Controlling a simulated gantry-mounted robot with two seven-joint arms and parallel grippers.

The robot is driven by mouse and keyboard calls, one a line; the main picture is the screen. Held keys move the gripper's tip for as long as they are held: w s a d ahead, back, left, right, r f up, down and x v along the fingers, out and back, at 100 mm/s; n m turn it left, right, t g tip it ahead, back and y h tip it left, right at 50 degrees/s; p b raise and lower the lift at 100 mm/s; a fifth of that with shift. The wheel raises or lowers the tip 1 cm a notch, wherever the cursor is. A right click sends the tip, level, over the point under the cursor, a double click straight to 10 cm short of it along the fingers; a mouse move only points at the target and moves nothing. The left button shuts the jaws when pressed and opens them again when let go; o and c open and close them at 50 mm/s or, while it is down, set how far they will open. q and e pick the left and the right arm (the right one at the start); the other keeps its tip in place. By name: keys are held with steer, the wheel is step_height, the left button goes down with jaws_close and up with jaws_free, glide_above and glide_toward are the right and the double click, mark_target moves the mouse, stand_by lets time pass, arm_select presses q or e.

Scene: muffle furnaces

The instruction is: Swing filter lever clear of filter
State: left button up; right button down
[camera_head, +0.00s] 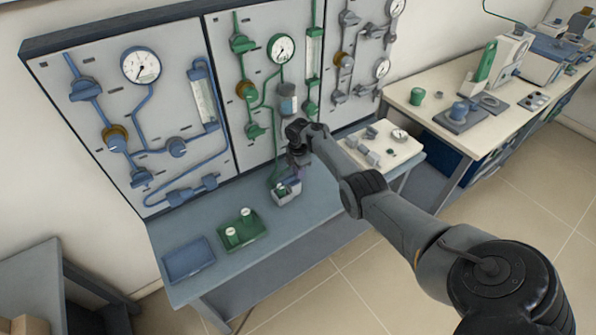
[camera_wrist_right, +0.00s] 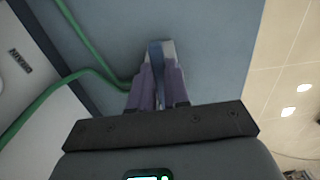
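My right gripper (camera_head: 290,184) points down at a small grey block (camera_head: 286,196) on the bench in front of the green-piped panel. In the right wrist view, its two purplish fingers (camera_wrist_right: 159,85) are close together, with a narrow blue strip (camera_wrist_right: 156,60) between them. I cannot tell whether they grip it or only flank it. A pale piece (camera_wrist_right: 168,47) shows just past the fingertips. A grey-blue cylinder (camera_head: 288,104), possibly the filter, hangs on the green-piped panel above the gripper. I cannot make out a filter lever for certain. My left gripper is not in view.
A green tray (camera_head: 254,234) with white-topped pieces and an empty blue tray (camera_head: 188,260) lie on the bench to the left. A white plate with fittings (camera_head: 384,152) lies to the right. Gauges and pipes stick out from the panels behind. The bench front (camera_head: 300,222) is clear.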

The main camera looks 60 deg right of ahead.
stand_by(0.3)
steer(key=shift+s+a+r+m+p, duration=0.1)
steer(key=shift+s+r+m+p, duration=0.1)
steer(key=shift+m+p, duration=0.6)
steer(key=shift+s+a+m+p, duration=0.1)
steer(key=shift+a+m+p, duration=0.05)
steer(key=shift+m+p, duration=0.95)
steer(key=m+p, duration=0.1)
steer(key=m, duration=0.1)
steer(key=m+p, duration=0.1)
steer(key=m, duration=0.1)
steer(key=shift+s+a+m+p, duration=0.2)
steer(key=shift+a+m+p, duration=0.1)
steer(key=shift+a+p, duration=0.1)
steer(key=m, duration=0.1)
steer(key=m+p, duration=0.1)
steer(key=m, duration=0.2)
steer(key=shift+s+a+f+p, duration=0.1)
steer(key=shift+a+p, duration=0.2)
steer(key=shift+p, duration=0.05)
steer(key=m, duration=0.3)
steer(key=shift+a+m+p, duration=0.3)
steer(key=shift+p, duration=0.05)
steer(key=shift+a+f+m, duration=0.15)
steer(key=shift+m, duration=0.75)
